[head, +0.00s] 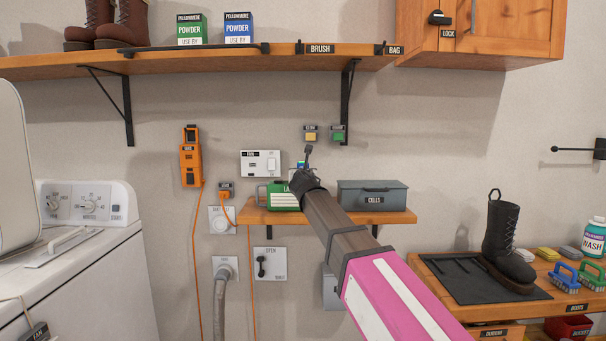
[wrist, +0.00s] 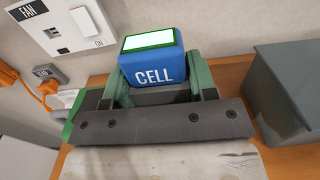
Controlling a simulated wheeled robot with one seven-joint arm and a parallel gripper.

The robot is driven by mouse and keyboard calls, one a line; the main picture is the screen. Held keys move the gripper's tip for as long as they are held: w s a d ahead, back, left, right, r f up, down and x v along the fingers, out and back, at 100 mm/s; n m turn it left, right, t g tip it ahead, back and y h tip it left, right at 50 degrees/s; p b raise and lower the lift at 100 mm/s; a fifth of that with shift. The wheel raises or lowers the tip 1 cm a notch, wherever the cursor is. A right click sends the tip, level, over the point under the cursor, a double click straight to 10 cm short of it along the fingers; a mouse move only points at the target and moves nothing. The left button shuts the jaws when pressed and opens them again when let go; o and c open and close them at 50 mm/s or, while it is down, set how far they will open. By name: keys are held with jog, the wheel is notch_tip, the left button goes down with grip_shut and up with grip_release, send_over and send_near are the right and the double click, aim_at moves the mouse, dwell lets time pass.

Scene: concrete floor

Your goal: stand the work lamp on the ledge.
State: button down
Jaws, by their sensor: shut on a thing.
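The green work lamp (head: 279,196), with a white striped label reading "LA", is upright at the left part of the small wooden ledge (head: 345,217). Its base appears at ledge level, but I cannot tell whether it touches. My gripper (head: 302,184) covers its right part.
A grey "CELLS" box (head: 372,195) occupies the ledge's right side, near my gripper. The "FAN" switch plate (head: 260,163) is on the wall behind the lamp. An orange cord (head: 229,212) hangs at the ledge's left end. A long shelf (head: 200,62) runs above.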

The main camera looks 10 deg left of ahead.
jog(key=shift+c, duration=2.2)
grip_release()
jog(key=shift+s+r, duration=0.1)
jog(key=v, duration=1.2)
